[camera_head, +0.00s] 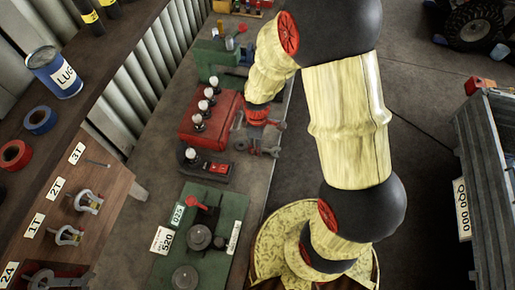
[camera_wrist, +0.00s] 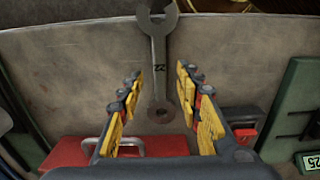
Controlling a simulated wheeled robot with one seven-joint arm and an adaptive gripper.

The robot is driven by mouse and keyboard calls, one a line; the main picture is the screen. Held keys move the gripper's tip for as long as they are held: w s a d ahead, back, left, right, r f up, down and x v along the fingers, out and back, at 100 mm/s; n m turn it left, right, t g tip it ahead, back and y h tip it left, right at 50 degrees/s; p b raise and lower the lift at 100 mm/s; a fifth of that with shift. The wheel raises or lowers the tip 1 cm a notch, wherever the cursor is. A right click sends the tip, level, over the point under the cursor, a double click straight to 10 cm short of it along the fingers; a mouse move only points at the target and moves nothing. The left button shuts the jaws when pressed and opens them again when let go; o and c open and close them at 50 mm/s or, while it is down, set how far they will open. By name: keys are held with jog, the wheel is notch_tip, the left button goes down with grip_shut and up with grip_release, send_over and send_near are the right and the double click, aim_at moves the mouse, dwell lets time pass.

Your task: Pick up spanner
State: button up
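In the wrist view a grey metal spanner (camera_wrist: 158,62) lies flat on the bench top. Its open jaw points to the top of the picture, its ring end is near the centre, and its shaft is marked 22. My gripper (camera_wrist: 160,76) is open, with one yellow-and-black finger on each side of the spanner's lower part. A gap shows between the spanner and each finger. In the head view my gripper (camera_head: 260,146) is over the right edge of the bench; I cannot clearly make out the spanner there.
The bench (camera_head: 158,195) holds a red case (camera_head: 207,124), a small red-and-black device (camera_head: 204,169) and a green plate with round parts (camera_head: 200,240). A side shelf has a can (camera_head: 55,73) and tape rolls.

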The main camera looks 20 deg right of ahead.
jog(key=shift+f, duration=0.35)
jog(key=shift+c, duration=0.6)
jog(key=c, duration=0.8)
